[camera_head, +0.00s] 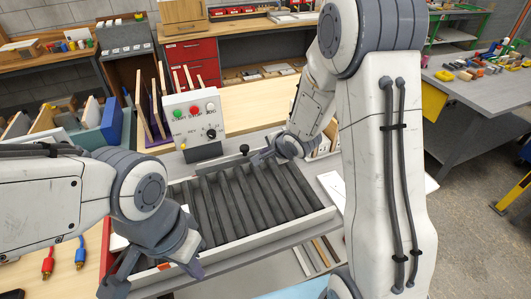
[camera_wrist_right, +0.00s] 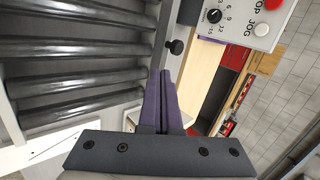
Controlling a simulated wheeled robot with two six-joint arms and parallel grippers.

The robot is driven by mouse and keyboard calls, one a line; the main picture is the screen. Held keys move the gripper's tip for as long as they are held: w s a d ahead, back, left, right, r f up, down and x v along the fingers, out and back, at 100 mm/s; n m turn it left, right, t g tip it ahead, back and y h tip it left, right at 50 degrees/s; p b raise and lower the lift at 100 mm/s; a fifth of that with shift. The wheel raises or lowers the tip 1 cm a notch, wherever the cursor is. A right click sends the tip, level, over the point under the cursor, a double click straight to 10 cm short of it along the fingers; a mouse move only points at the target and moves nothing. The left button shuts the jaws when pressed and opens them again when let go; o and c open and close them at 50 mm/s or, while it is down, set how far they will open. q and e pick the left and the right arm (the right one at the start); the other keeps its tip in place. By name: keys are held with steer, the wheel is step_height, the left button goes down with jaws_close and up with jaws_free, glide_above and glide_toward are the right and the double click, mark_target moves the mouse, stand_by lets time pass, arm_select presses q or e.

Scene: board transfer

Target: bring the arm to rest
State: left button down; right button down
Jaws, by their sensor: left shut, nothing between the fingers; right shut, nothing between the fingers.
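My right gripper (camera_head: 259,158) is over the far edge of the roller conveyor (camera_head: 318,214), beside a small black knob. In the right wrist view its two purple fingers (camera_wrist_right: 160,75) lie together with nothing between them. My left gripper (camera_head: 190,268) hangs at the near left end of the conveyor, pointing toward the camera. Its purple fingers are shut and hold nothing that shows. The conveyor's dark rollers are bare where they show. My right arm hides part of the area to the right of the conveyor.
A control box (camera_head: 196,117) with green and red buttons stands behind the conveyor. Upright boards (camera_head: 149,103) stand in a rack to its left. Red and blue connectors lie at the lower left. A grey table (camera_head: 487,95) stands at the right.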

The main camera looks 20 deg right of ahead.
stand_by(0.5)
steer(key=s+a+r+n+g+b, duration=0.2)
steer(key=s+a+r+n+g, duration=0.1)
steer(key=s+a+n, duration=0.7)
steer(key=s+a+r+n+g+b, duration=0.1)
steer(key=s+n+g, duration=0.1)
steer(key=s+n, duration=0.4)
steer(key=s+a+r+n+g+h+b, duration=0.1)
steer(key=s+n+g, duration=0.2)
steer(key=s, duration=1.3)
steer(key=n, duration=0.3)
steer(key=shift+s+a, duration=0.25)
steer(key=shift+s, duration=0.1)
